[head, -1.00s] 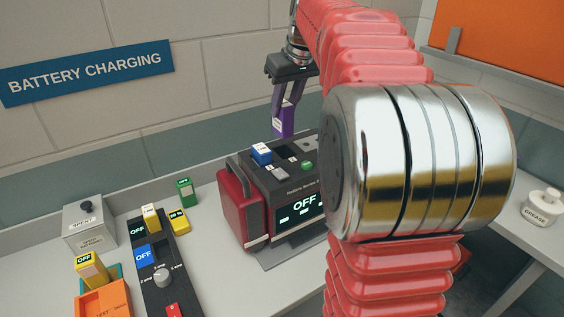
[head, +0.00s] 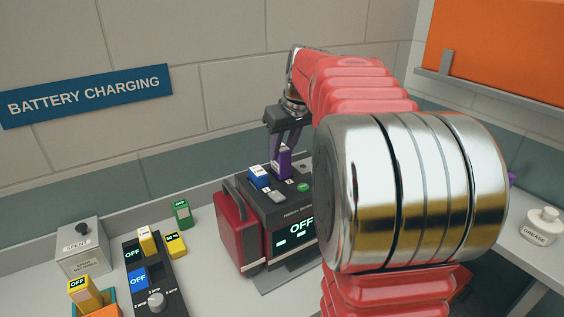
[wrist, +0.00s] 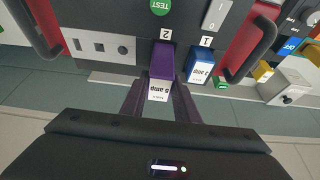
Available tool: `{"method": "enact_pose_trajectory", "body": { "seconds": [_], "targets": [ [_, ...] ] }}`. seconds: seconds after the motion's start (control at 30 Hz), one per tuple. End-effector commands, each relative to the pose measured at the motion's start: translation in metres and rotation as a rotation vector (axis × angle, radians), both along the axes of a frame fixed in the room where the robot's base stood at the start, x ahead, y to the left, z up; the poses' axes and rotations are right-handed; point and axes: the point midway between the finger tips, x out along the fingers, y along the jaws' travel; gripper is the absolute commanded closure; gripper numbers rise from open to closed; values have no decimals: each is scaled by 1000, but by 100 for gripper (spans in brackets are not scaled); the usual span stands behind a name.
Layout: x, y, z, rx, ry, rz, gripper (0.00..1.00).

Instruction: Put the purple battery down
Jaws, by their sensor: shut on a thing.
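The purple battery (head: 283,163) is upright between the fingers of my gripper (head: 286,143). In the head view its lower end is at the top of the dark charger (head: 265,203). In the wrist view the purple battery (wrist: 162,62) is at the place marked 2, beside the blue battery (wrist: 201,66) at the place marked 1. My gripper (wrist: 162,97) is shut on the purple battery near its labelled end. I cannot tell how deep the battery sits in the slot. The charger screen reads OFF.
A smaller control box (head: 167,298) with a yellow and a blue battery stands to the left. A green battery (head: 182,213) and a spent-battery box (head: 79,247) are on the bench. A grease pot (head: 542,226) is at the far right.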

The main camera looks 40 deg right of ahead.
Motion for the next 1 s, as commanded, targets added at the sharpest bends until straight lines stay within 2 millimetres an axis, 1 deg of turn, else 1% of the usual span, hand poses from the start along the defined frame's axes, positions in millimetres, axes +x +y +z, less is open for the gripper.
{"method": "enact_pose_trajectory", "body": {
  "seconds": [0.27, 0.37, 0.5, 0.6, 1.0],
  "targets": [
    [0, -1, 0, -1, -1, 0, 100],
    [-1, 0, -8, 0, 1, -1, 100],
    [-1, 0, -26, 0, 1, -1, 100],
    [-1, -1, -35, 1, 1, -2, 100],
    [0, -1, -39, -1, -1, -3, 100]
  ]
}}
